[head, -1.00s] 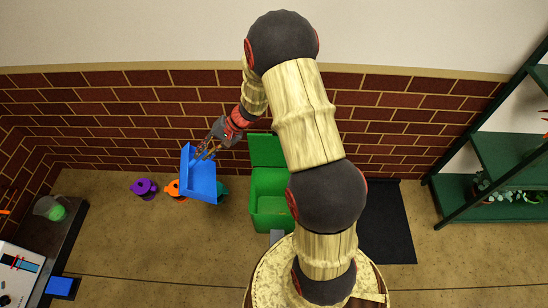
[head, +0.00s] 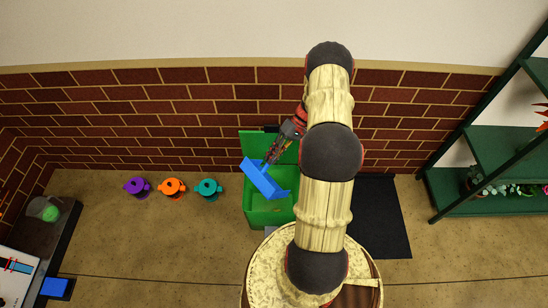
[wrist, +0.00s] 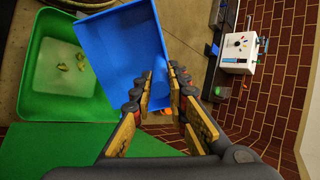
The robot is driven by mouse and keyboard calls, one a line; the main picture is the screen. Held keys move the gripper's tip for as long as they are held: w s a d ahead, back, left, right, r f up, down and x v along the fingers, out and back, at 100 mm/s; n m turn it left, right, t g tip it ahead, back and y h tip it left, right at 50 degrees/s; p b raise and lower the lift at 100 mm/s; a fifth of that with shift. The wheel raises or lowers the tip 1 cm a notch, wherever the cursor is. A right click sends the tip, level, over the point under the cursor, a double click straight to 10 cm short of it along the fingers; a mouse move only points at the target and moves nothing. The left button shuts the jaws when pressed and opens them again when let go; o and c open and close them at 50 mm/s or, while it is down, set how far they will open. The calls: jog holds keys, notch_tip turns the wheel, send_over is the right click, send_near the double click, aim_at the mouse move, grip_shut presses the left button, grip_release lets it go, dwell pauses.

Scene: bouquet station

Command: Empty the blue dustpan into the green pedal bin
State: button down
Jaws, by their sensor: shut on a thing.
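The blue dustpan (head: 262,180) is held in the air by my gripper (head: 270,158) over the green pedal bin (head: 270,215) in the head view. The dustpan looks tilted there. In the wrist view the blue dustpan (wrist: 122,55) lies just ahead of my gripper (wrist: 163,100), whose fingers are at its near edge. Its visible inside looks bare. The green bin (wrist: 32,60) is open beside it at the left, with a pale bottom and a few small yellowish bits inside. The bin's lid (head: 284,147) stands raised against the wall side.
Purple (head: 137,187), orange (head: 172,188) and teal (head: 208,188) watering cans stand on the floor left of the bin. A dark mat (head: 380,220) lies to the right, before green shelves (head: 470,190). A dark counter (head: 60,235) is at far left.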

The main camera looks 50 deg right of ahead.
aim_at(262, 172)
jog(key=shift+s+a+p, duration=0.1)
jog(key=shift+a+p, duration=0.2)
jog(key=shift+p, duration=0.05)
jog(key=a+h+p, duration=0.1)
jog(key=a, duration=0.1)
jog(key=a+h+p, duration=0.1)
jog(key=a, duration=0.1)
jog(key=w+a+f+h+p, duration=0.1)
jog(key=a, duration=0.1)
jog(key=shift+h, duration=0.4)
jog(key=w+a+f+g+h+p, duration=0.1)
jog(key=a+h+p, duration=0.4)
jog(key=p, duration=0.8)
jog(key=a+f, duration=0.1)
jog(key=a, duration=0.1)
jog(key=shift+a, duration=0.3)
jog(key=shift+a+f+p, duration=0.15)
jog(key=shift+a+p, duration=0.05)
jog(key=shift+p, duration=0.85)
